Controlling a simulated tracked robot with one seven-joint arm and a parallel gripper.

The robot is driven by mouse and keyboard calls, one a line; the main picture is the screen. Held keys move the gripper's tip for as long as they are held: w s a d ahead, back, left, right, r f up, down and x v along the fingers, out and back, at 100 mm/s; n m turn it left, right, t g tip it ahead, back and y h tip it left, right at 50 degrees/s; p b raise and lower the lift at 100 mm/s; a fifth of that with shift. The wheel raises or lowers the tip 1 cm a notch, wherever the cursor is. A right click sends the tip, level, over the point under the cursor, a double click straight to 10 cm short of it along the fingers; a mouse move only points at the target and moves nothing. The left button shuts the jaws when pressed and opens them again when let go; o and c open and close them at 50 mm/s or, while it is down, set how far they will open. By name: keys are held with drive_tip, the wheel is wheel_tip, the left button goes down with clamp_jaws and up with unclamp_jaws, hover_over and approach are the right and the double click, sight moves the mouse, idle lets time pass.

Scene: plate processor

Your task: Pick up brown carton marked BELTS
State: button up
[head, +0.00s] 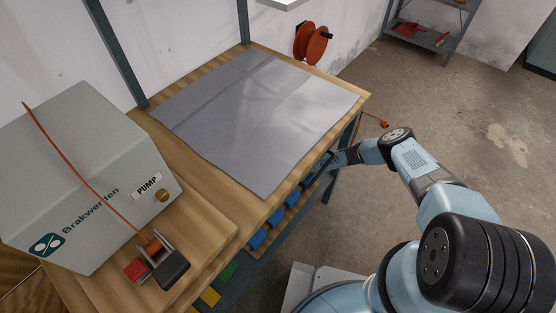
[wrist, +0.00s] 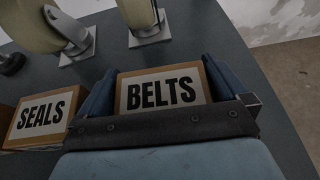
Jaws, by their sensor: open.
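The brown carton marked BELTS (wrist: 162,92) shows in the wrist view, its white label facing me, on a dark shelf. My gripper (wrist: 165,85) is open, with one blue finger at the carton's left side and the other at its right. I cannot tell whether the fingers touch it. The carton's lower part is hidden behind my gripper's dark front edge. In the head view my gripper (head: 338,158) reaches in under the workbench's right edge, and the carton is not visible there.
A carton marked SEALS (wrist: 42,117) stands close on the left. Caster wheels (wrist: 143,14) are behind the BELTS carton. The workbench (head: 358,92) overhangs a row of blue bins (head: 275,217). A grey pump box (head: 90,175) stands on the bench.

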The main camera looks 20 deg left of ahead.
drive_tip(key=c, duration=0.7)
drive_tip(key=shift+c, duration=0.2)
drive_tip(key=shift+r, duration=0.1)
